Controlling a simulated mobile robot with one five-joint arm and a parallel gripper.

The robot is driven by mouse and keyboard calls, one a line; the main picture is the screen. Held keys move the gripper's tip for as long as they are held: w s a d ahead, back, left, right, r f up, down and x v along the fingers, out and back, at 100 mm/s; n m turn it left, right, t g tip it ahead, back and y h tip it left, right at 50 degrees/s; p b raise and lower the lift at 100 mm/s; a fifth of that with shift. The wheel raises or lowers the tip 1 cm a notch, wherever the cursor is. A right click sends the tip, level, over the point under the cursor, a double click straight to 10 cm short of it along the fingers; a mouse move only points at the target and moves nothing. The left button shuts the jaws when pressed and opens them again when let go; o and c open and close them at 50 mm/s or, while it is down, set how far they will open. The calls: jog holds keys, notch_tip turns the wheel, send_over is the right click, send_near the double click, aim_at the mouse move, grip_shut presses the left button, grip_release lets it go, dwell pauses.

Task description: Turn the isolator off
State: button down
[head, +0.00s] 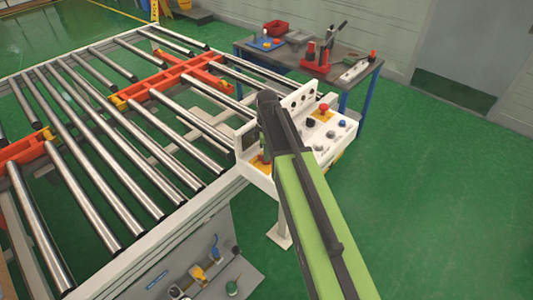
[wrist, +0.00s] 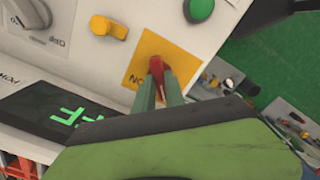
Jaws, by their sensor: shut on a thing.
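The isolator is a red rotary handle on a yellow plate on the sloped white control panel. In the wrist view, the red handle (wrist: 156,68) sits between the two green-grey fingers of my gripper (wrist: 157,88), which is shut on it. The yellow plate (wrist: 166,48) has "ON" printed upside down at its left corner. Part of the handle and plate is hidden by the fingers. In the head view, the handle (head: 264,158) shows at the panel's near left corner, partly covered by my gripper.
A dark display (wrist: 62,112) with green characters ending in "FF" is partly covered by my gripper. A yellow knob (wrist: 108,27), a green button (wrist: 201,9) and a grey rotary switch (wrist: 28,12) are nearby. A roller conveyor (head: 110,140) lies left; a tool table (head: 350,62) stands behind.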

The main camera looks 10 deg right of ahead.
jog(key=shift+s+n, duration=0.15)
jog(key=shift+n, duration=0.35)
jog(key=c, duration=1.4)
grip_release()
jog(key=shift+r, duration=0.15)
notch_tip(320, 180, up, 17)
jog(key=p, duration=1.7)
